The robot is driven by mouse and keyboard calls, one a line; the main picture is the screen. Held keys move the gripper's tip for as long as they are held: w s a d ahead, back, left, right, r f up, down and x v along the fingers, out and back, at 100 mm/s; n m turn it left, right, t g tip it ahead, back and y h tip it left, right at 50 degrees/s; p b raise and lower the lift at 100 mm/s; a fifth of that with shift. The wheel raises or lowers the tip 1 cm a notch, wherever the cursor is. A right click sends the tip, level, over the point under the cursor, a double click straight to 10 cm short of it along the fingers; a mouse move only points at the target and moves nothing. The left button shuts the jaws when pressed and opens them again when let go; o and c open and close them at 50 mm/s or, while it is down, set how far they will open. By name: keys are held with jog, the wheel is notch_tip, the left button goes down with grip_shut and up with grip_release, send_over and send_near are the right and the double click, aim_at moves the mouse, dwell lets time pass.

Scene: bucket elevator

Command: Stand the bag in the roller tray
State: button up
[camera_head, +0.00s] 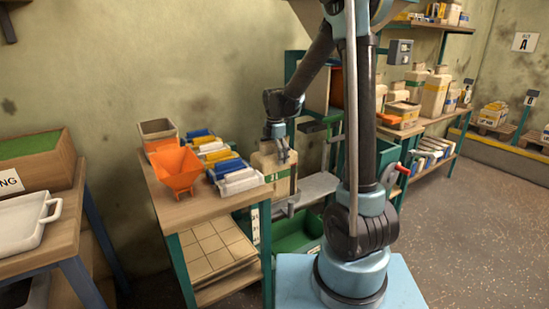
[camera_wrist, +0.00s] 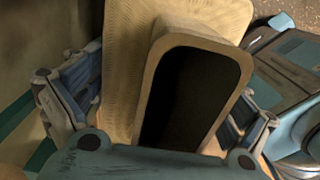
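The bag (camera_head: 268,165) is beige with a green band and a dark number on its side. In the head view it is upright at the right end of the wooden table. My gripper (camera_head: 279,152) is at its top, pointing down. In the wrist view the bag (camera_wrist: 123,55) lies between my two fingers, with its dark, open rounded mouth facing the camera. The fingers (camera_wrist: 165,105) look pressed on its two sides. A grey metal tray (camera_head: 318,187), perhaps the roller tray, is just right of the bag. The bag's bottom contact is unclear.
An orange hopper (camera_head: 176,170) and several blue, yellow and white packs (camera_head: 228,168) crowd the table (camera_head: 205,207). A green bin (camera_head: 300,236) sits low under the metal tray. A red-handled crank (camera_head: 393,175) is right of my arm. Shelves with bags stand behind.

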jog(key=shift+r, duration=0.1)
dwell(0.3)
notch_tip(320, 180, up, 10)
jog(key=shift+r, duration=0.8)
jog(key=shift+s+d+r, duration=0.1)
jog(key=shift+s+d, duration=0.05)
jog(key=shift+d, duration=0.05)
jog(key=s+d+f+m+t, duration=0.1)
jog(key=s+d+f+m, duration=0.1)
jog(key=s+d+m, duration=0.8)
jog(key=s+d+f+m+t, duration=0.1)
jog(key=s+d+m, duration=0.6)
jog(key=s, duration=0.5)
jog(key=s+d+f+m, duration=0.4)
jog(key=s+f+m, duration=0.3)
jog(key=s+f, duration=0.1)
jog(key=shift+s+m, duration=0.3)
jog(key=shift+s, duration=0.4)
jog(key=shift+f, duration=0.1)
